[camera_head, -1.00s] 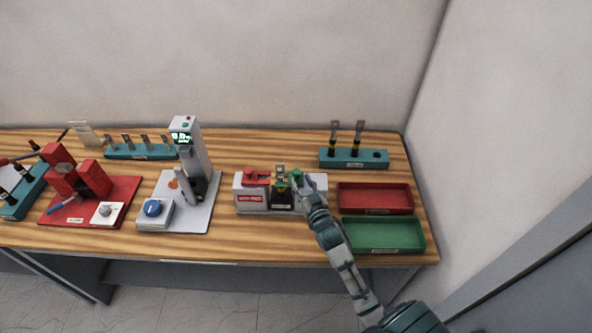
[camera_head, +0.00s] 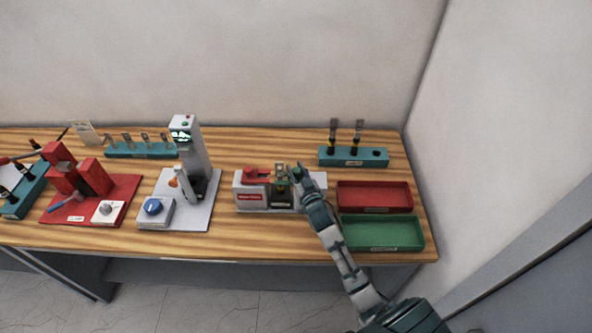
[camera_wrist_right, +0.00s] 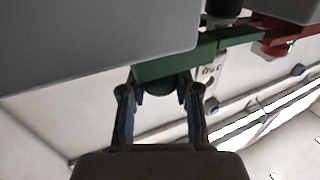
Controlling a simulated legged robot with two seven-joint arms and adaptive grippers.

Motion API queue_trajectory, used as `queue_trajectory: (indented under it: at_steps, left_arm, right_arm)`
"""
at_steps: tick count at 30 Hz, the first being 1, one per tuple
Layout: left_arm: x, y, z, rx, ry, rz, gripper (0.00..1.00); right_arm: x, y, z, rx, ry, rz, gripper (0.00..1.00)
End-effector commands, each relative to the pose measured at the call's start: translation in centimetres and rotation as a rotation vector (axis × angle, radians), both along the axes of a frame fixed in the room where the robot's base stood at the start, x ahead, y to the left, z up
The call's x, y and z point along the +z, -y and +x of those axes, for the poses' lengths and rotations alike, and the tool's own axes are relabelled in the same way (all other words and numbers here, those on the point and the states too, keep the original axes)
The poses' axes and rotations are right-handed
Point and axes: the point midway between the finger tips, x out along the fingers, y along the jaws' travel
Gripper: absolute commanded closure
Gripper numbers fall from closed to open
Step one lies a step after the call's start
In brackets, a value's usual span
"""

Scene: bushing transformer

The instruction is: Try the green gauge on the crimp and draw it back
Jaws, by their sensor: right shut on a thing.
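My right gripper (camera_head: 297,172) is shut on the green gauge (camera_wrist_right: 170,66), at the right side of the go/no-go gauge stand (camera_head: 252,200). The gripper's two fingers (camera_wrist_right: 163,95) pinch the gauge's rounded grip in the right wrist view. The gauge's narrow green end reaches toward a dark cylinder (camera_wrist_right: 222,10) and a metal lug (camera_wrist_right: 209,70). The crimp piece (camera_head: 281,184) stands upright in the middle of the stand. I cannot tell whether the gauge touches the crimp. The red gauge (camera_head: 256,174) rests on the stand's left side. My left gripper is out of view.
A red tray (camera_head: 375,210) and a green tray (camera_head: 383,247) lie right of the stand. A teal rack (camera_head: 341,162) with two upright pieces is behind. A grey press (camera_head: 193,150) and a red fixture (camera_head: 123,190) stand to the left.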

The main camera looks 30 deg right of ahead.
Motion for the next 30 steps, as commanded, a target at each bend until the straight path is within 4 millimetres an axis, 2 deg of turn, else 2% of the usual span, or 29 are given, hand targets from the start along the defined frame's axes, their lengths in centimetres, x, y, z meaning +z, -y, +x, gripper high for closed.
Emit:
queue_trajectory:
  at_steps: [2,9,12,21,22,23,30]
  left_arm:
    - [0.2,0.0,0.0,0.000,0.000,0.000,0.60]
    - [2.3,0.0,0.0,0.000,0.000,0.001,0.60]
    - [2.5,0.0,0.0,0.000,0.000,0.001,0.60]
    - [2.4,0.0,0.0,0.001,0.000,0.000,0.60]
    - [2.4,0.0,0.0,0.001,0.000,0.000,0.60]
    - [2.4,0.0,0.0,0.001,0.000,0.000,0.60]
    - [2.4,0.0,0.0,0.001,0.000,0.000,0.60]
  right_arm:
    - [0.0,0.2,-0.1,-0.001,-0.002,-0.001,1.00]
    - [0.2,3.7,-2.2,-0.003,-0.007,-0.004,1.00]
    - [0.1,4.5,-2.8,-0.001,-0.003,-0.002,1.00]
    - [-0.1,4.8,-2.9,-0.004,-0.002,-0.002,1.00]
    - [-0.1,4.8,-2.9,-0.004,-0.002,-0.002,0.62]
    - [0.0,4.8,-2.9,-0.004,-0.001,-0.002,0.58]
    - [0.0,4.7,-2.8,-0.002,-0.001,-0.001,0.58]
